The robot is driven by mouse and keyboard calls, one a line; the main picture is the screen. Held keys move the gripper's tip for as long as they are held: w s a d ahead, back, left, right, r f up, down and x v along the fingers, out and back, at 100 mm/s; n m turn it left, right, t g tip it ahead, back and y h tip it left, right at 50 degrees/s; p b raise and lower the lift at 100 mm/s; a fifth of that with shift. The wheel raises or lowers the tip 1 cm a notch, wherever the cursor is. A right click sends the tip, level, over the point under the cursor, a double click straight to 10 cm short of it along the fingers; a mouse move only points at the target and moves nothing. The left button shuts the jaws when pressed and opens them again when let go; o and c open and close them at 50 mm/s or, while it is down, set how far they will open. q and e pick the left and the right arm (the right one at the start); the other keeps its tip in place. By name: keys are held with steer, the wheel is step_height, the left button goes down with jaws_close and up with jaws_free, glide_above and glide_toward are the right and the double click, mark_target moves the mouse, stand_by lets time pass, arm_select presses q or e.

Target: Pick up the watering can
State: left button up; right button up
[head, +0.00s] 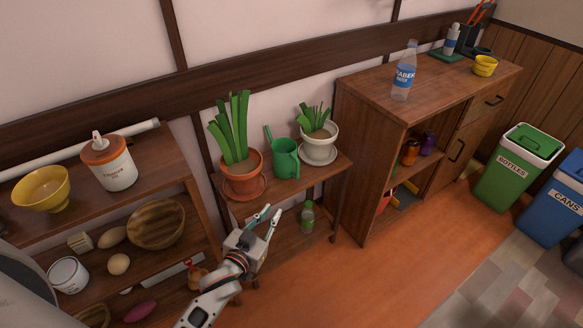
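The green watering can (286,160) stands upright on a small wooden plant stand (331,170), between two potted plants. Its spout points up and to the left, and its handle is on the right. My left gripper (268,214) is in front of the stand's front edge, nearer to me than the can and apart from it. Its two fingers are spread, with nothing between them. My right gripper is not in view.
A terracotta pot (242,172) is close left of the can, and a white pot (319,144) is close right. A green bottle (308,215) stands on the lower shelf. A wooden shelf unit (160,172) is left, a cabinet (440,82) right.

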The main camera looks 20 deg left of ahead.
arm_select(q)
steer(key=n+t+b, duration=0.1)
steer(key=t+b, duration=0.1)
steer(key=b, duration=0.3)
glide_toward(297, 172)
steer(key=w, duration=0.6)
steer(key=w+b, duration=0.1)
steer(key=w, duration=0.1)
steer(key=shift+w+d+f, duration=0.2)
steer(key=shift+d+f, duration=0.1)
steer(key=shift+f, duration=0.05)
steer(key=shift+w, duration=0.9)
steer(key=shift+w+r, duration=0.25)
jaws_close()
steer(key=shift+d+r, duration=0.1)
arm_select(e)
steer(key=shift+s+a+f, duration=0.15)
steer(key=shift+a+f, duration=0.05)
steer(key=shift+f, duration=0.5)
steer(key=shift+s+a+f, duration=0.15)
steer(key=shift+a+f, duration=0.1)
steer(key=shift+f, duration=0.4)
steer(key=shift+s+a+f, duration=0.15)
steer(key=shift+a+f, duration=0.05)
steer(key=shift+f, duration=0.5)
